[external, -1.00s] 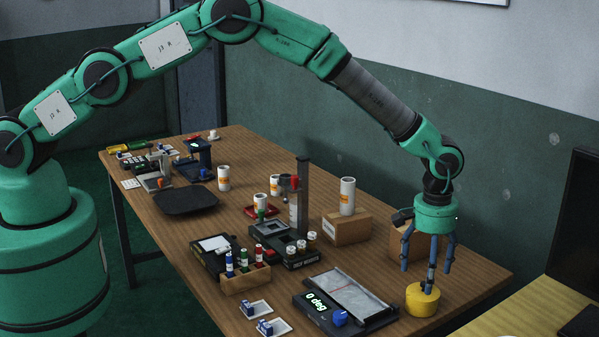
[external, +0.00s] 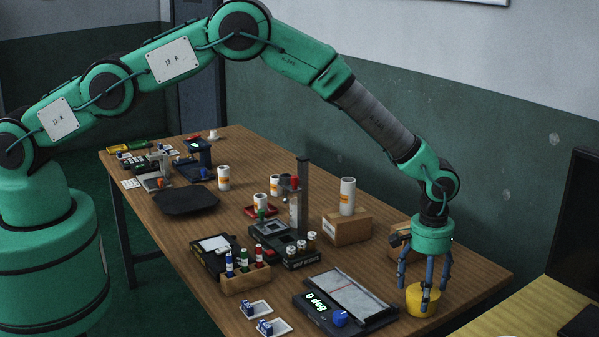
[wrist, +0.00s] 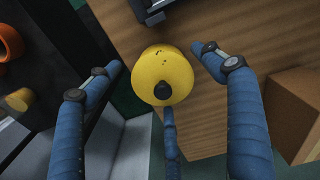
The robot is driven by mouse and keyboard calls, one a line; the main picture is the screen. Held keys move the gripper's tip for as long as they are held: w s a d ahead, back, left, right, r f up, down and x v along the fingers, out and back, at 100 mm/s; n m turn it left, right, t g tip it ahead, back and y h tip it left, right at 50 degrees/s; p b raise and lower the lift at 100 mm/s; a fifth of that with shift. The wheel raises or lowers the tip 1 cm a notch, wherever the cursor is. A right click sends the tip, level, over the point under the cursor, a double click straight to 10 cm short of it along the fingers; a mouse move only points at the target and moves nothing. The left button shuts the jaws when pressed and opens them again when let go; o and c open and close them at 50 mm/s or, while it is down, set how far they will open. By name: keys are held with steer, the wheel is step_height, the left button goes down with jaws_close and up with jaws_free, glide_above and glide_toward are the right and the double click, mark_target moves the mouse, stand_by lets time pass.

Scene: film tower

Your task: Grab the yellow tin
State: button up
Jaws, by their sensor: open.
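The yellow tin (external: 421,301) is a short round tin on the wooden table near its front right corner. In the wrist view the tin (wrist: 163,72) shows from above with a dark knob on its lid. My gripper (external: 425,290) is open above and around the tin, its blue fingers pointing down. In the wrist view the gripper (wrist: 162,82) has one finger at the left, one at the right and one below the tin, with gaps at the sides. The external view does not show clearly whether any finger touches the tin.
A device with a "0 deg" display (external: 318,305) and a grey plate (external: 350,295) lie just left of the tin. A cardboard box (external: 347,228) bearing a white canister (external: 347,196) stands behind. A yellow surface (external: 520,315) and a dark screen (external: 575,230) are at the right.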

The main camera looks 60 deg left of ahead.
steer(key=shift+f, duration=1.35)
steer(key=c, duration=2)
